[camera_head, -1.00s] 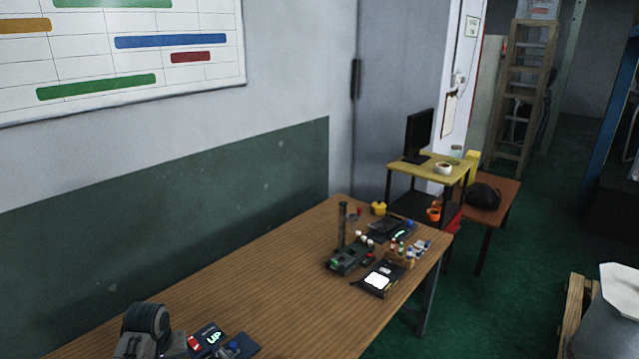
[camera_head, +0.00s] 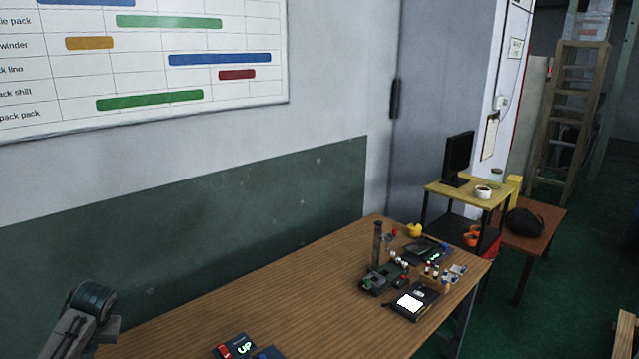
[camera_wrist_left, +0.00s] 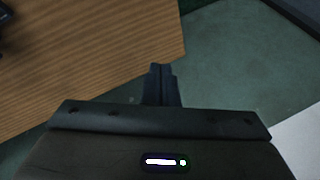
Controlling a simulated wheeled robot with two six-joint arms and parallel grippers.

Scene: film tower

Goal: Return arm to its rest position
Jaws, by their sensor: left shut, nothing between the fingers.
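My left arm shows at the lower left of the head view, near the left end of the wooden table (camera_head: 270,305). Its fingertips cannot be made out there. In the left wrist view, my left gripper (camera_wrist_left: 161,70) has its dark fingers shut together with nothing between them. My right gripper is not in view.
A dark panel with lit "UP" (camera_head: 243,347) lies at the table's near edge. A dark post device (camera_head: 378,265), a white-screened device (camera_head: 411,303) and small bottles (camera_head: 436,272) stand at the right end. The table's middle is clear.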

